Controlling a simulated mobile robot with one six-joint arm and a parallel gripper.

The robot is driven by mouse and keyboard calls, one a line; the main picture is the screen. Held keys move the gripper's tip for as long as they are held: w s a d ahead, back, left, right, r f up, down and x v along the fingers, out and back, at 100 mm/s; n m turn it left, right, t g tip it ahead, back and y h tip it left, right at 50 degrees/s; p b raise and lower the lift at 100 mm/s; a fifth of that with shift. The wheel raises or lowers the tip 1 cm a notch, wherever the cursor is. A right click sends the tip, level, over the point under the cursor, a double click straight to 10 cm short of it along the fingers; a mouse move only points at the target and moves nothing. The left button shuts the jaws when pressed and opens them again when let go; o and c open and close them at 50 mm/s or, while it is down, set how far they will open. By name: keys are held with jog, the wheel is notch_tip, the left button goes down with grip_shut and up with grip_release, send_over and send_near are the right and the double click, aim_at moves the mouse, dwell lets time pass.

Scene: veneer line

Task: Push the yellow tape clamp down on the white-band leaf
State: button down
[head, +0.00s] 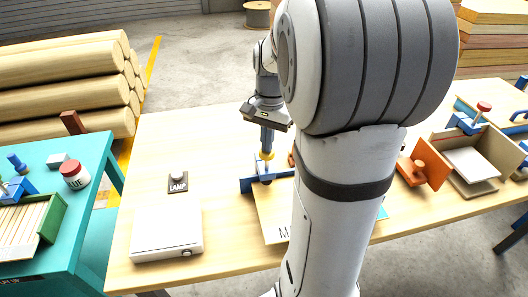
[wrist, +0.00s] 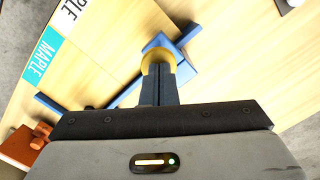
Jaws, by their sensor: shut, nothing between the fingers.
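My gripper (head: 267,147) points down over the table with its fingers closed, holding nothing. The yellow tape clamp (head: 267,157) is directly under the fingertips, on a blue fixture (head: 250,184). In the wrist view the yellow knob (wrist: 157,57) shows just beyond the closed fingers (wrist: 159,72). I cannot tell whether they touch it. The white-band leaf (head: 272,212) lies flat beside the clamp, partly hidden by my arm. In the wrist view its white MAPLE band (wrist: 69,16) is at the upper left. How far down the clamp sits is unclear.
A teal-band MAPLE leaf (wrist: 40,61) lies beside the white-band one. A white box (head: 167,235) and a lamp button (head: 178,182) stand to the left. A teal bench with a glue jar (head: 75,176) stands far left.

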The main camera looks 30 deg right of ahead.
jog(key=shift+f+b, duration=0.35)
jog(key=shift+f, duration=0.45)
jog(key=shift+w+d+r+p, duration=0.2)
jog(key=shift+d+r+p, duration=0.15)
jog(key=shift+r+p, duration=0.15)
jog(key=shift+w+d+r+p, duration=0.25)
jog(key=shift+w+d+p, duration=0.4)
jog(key=shift+d, duration=0.25)
jog(key=shift+w+f, duration=0.1)
notch_tip(320, 180, up, 8)
jog(key=shift+w+d, duration=0.15)
jog(key=shift+d, duration=0.15)
jog(key=shift+f, duration=0.1)
